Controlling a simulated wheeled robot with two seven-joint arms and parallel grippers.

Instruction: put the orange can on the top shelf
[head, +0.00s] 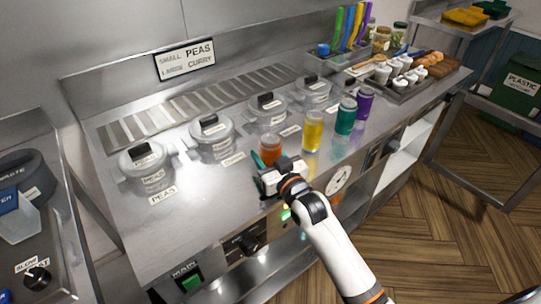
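The orange can (270,149) stands upright on the steel counter, near its front edge and left of the yellow can. My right gripper (277,164) is at its near side, with a green-tipped finger left of the can and the other finger to its right. The fingers look apart; whether they touch the can is unclear. My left gripper is out of view. A metal rack (437,22) at the upper right has a top shelf holding yellow and dark green trays. White open shelves (405,158) also show under the counter's right part.
Yellow (312,132), teal (345,117) and purple (364,104) cans stand right of the orange can. Several lidded pots (212,138) line the counter behind. A tray of cups (410,83) and food stands farther right.

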